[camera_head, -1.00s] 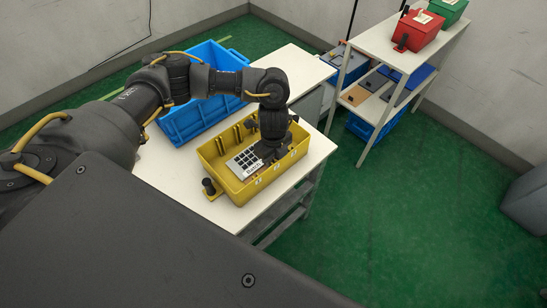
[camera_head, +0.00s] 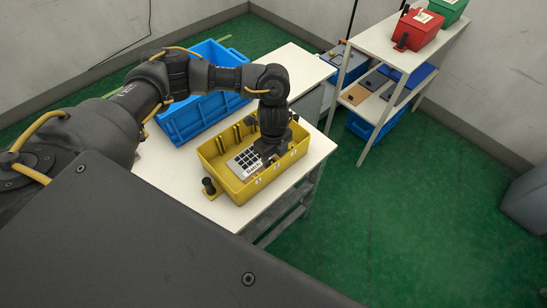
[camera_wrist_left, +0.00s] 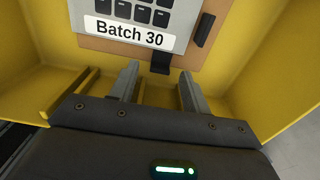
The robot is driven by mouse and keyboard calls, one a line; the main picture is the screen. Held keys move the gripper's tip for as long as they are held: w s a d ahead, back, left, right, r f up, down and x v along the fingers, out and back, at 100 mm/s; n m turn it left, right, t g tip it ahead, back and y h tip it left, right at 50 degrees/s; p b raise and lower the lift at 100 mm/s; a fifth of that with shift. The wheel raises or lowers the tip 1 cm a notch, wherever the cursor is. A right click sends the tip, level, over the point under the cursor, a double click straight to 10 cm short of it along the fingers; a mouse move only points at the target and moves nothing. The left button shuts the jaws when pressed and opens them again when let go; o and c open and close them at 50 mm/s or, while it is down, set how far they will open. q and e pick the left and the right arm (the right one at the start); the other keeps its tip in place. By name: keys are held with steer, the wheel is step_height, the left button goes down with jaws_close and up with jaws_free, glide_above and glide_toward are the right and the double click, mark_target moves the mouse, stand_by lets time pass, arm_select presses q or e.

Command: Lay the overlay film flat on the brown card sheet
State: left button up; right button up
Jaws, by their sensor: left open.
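The overlay film (camera_head: 245,161) is a pale sheet with dark keys, inside the yellow crate. In the left wrist view the film (camera_wrist_left: 177,42) carries a "Batch 30" label and lies over the brown card sheet (camera_wrist_left: 188,61), whose edge shows below and to the right. A black tab (camera_wrist_left: 160,63) sticks out from the film's near edge. My left gripper (camera_head: 264,157) is down in the crate beside the film. In the left wrist view its fingers (camera_wrist_left: 158,78) are apart with nothing between them, just short of the tab. My right gripper is not in view.
The yellow crate's walls (camera_head: 236,194) surround the gripper closely. The crate stands on a white table (camera_head: 160,178). A large blue crate (camera_head: 190,122) stands behind it. A shelf (camera_head: 372,44) with red, green and blue bins stands at the right.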

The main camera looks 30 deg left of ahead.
arm_select(q)
step_height(320, 180, up, 10)
steer(key=p, duration=0.1)
steer(key=shift+f, duration=0.2)
steer(key=shift+d, duration=0.1)
stand_by(0.5)
